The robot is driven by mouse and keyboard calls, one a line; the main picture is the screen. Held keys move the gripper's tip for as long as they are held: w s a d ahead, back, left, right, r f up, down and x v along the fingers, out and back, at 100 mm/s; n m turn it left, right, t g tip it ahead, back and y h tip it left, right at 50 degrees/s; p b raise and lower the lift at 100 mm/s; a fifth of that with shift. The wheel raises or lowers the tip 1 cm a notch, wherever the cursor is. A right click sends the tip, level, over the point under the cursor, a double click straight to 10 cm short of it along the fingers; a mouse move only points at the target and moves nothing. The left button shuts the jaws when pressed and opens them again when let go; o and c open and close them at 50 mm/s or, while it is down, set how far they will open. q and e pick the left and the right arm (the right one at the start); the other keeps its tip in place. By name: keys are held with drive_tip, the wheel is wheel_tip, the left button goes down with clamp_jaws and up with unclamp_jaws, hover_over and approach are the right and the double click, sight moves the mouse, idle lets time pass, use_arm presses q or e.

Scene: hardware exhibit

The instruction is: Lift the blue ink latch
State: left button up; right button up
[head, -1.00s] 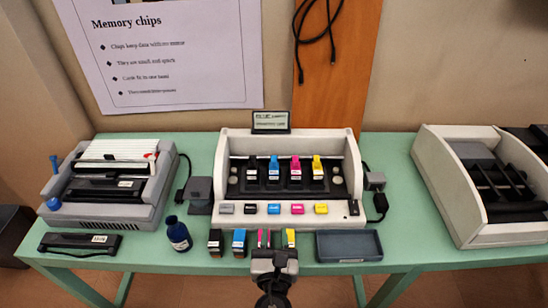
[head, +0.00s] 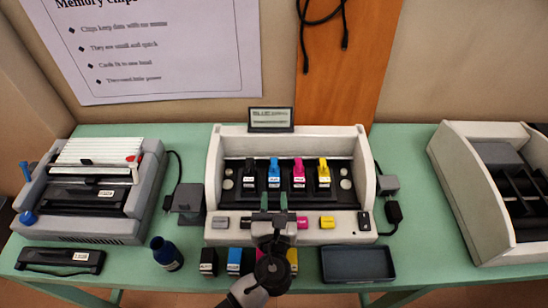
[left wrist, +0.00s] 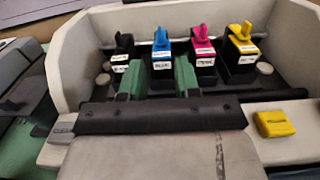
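The blue ink latch (head: 275,164) stands up on the blue cartridge (head: 274,179) inside the white printer, between the black and magenta ones. The latch also shows in the left wrist view (left wrist: 160,37), above the label of the blue cartridge (left wrist: 162,58). My left gripper (head: 273,201) is over the printer's front panel, in front of the blue cartridge. In the left wrist view its green fingers (left wrist: 158,78) are apart, with nothing held between them. They point toward the blue cartridge and appear short of the latch. My right gripper is not in view.
Black (head: 249,168), magenta (head: 298,166) and yellow (head: 323,165) latches stand in the same row. Printer walls (head: 212,180) rise on both sides. Spare cartridges (head: 208,262), a dark blue bottle (head: 167,254) and a grey tray (head: 357,264) stand in front.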

sight(274, 170)
use_arm(q)
drive_tip(key=shift+w+r, duration=0.2)
drive_tip(key=shift+w, duration=0.3)
drive_tip(key=w+p, duration=0.1)
drive_tip(key=w, duration=0.8)
drive_tip(key=shift+f, duration=0.1)
drive_tip(key=shift+w, duration=0.1)
